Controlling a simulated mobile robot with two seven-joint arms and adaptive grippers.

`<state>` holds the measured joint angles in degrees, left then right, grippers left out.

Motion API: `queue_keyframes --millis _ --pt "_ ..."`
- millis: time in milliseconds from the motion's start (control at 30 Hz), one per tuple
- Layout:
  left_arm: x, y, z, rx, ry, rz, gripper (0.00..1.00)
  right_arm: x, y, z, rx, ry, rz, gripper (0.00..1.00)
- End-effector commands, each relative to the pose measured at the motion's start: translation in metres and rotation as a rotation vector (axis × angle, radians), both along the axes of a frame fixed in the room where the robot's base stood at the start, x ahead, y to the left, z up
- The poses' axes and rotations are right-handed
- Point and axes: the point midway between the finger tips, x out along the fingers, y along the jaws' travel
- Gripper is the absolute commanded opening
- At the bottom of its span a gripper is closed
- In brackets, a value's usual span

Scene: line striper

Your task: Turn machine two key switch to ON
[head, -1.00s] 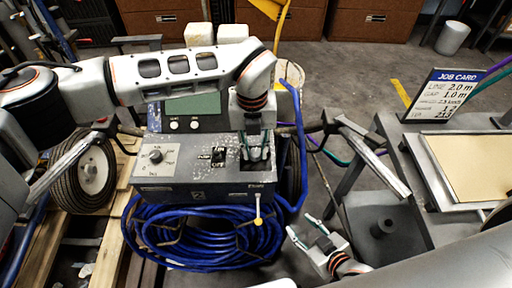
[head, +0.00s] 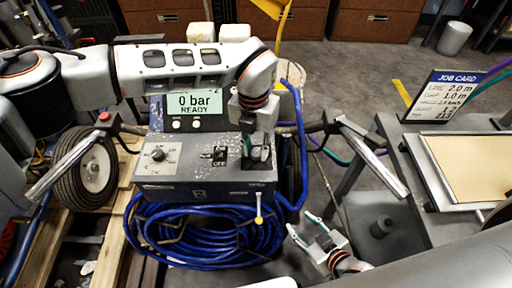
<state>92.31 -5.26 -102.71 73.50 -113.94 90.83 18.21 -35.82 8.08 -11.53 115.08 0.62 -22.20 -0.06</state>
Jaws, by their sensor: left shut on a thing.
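The machine's grey control panel (head: 185,172) sits in the middle of the head view. My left gripper (head: 257,156) reaches down onto the panel's right end and is shut on the key switch, which its fingers mostly hide. The key's exact angle cannot be told. An ON/OFF toggle (head: 219,155) and a round dial (head: 158,155) are left of the gripper. My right gripper (head: 319,234) is open and empty, low and to the right of the machine.
A coil of blue hose (head: 185,240) hangs below the panel. Handlebars (head: 370,155) stick out on both sides. A job card (head: 445,95) stands on a bench (head: 420,182) at the right. A wheel (head: 85,170) stands at the left.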

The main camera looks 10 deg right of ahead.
Motion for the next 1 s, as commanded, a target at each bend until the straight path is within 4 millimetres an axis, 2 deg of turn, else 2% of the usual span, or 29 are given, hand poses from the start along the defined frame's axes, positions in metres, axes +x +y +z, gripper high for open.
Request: queue_keyframes --millis 167,200,233,267,667,767,1000 --pt "-0.001 0.0 0.0 0.001 0.002 -0.001 0.01 0.001 -0.001 0.001 -0.002 -0.002 -0.001 0.4" --pt "-0.001 0.0 0.0 0.002 0.001 -0.001 0.31 0.001 -0.001 0.0 -0.002 -0.002 -0.001 0.4" --pt "-0.001 0.0 0.0 0.002 0.001 -0.001 0.38 0.001 -0.001 0.0 -0.002 -0.002 -0.001 0.4" --pt "-0.001 0.0 0.0 0.002 0.001 -0.001 0.4 0.001 -0.001 0.0 -0.001 -0.001 0.0 0.4" --pt "0.001 0.0 0.004 0.0 -0.001 0.0 0.4 -0.007 0.0 -0.003 -0.001 0.011 0.002 0.4" --pt "0.002 0.0 0.016 -0.001 -0.004 0.0 0.4 -0.006 0.0 -0.003 -0.001 0.009 0.001 0.4" --pt "0.002 0.001 0.064 0.0 -0.004 0.0 0.4 -0.005 0.0 -0.002 0.0 0.008 0.001 0.4"
